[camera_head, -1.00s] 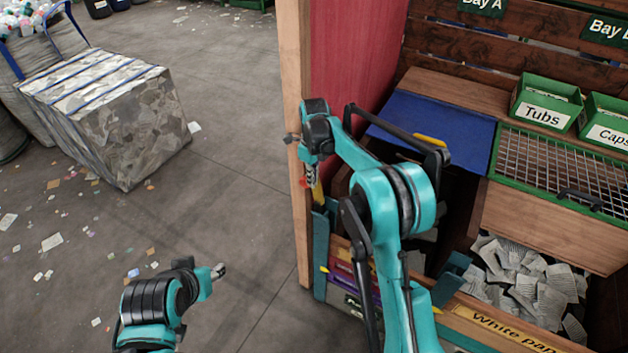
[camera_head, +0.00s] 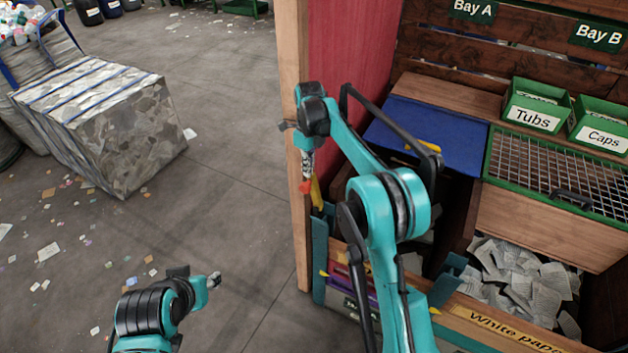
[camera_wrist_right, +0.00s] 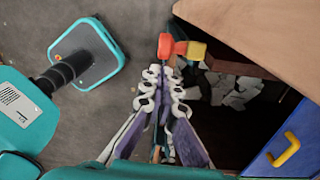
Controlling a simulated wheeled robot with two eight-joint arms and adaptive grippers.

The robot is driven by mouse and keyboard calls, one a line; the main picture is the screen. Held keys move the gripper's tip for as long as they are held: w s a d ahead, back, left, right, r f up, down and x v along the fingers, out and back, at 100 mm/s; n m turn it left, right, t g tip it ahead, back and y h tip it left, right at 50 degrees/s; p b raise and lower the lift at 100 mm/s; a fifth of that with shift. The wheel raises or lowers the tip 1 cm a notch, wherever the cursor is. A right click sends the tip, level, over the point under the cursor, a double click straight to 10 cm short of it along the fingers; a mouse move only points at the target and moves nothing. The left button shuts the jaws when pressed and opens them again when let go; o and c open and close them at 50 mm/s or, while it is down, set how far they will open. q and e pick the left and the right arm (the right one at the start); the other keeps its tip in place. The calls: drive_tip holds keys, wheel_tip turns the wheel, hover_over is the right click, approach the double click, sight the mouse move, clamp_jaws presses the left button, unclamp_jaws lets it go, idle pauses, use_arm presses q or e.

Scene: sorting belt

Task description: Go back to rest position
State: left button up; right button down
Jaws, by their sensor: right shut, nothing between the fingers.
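My right arm reaches up in the head view and its gripper (camera_head: 308,166) points down beside the wooden post. In the right wrist view the fingers of the right gripper (camera_wrist_right: 163,85) are together, with nothing between them. A red and yellow piece (camera_wrist_right: 170,46) shows just past the fingertips; it also shows below the gripper in the head view (camera_head: 304,187). I cannot tell whether the fingers touch it.
The wooden post (camera_head: 297,240) stands close to my right gripper. A paper bale (camera_head: 130,150) stands left.

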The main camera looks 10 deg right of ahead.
drive_tip(key=s+d+r+n+t+b, duration=0.2)
drive_tip(key=s+r+n+b, duration=0.1)
drive_tip(key=s+n, duration=0.5)
drive_tip(key=s+d+r+n+t+b, duration=0.2)
drive_tip(key=s+d+r+n+b, duration=0.15)
drive_tip(key=s+n, duration=0.45)
drive_tip(key=s+d+f+n+t+b, duration=0.1)
drive_tip(key=s+f+n+b, duration=0.1)
drive_tip(key=s+f+n, duration=0.3)
drive_tip(key=s+d+f+n+t+b, duration=0.1)
drive_tip(key=s+f+n, duration=0.4)
drive_tip(key=s, duration=0.9)
wheel_tip(320, 180, down, 3)
drive_tip(key=shift+f+n+t+b, duration=0.1)
drive_tip(key=shift+n+t+b, duration=0.3)
drive_tip(key=shift+t+b, duration=0.45)
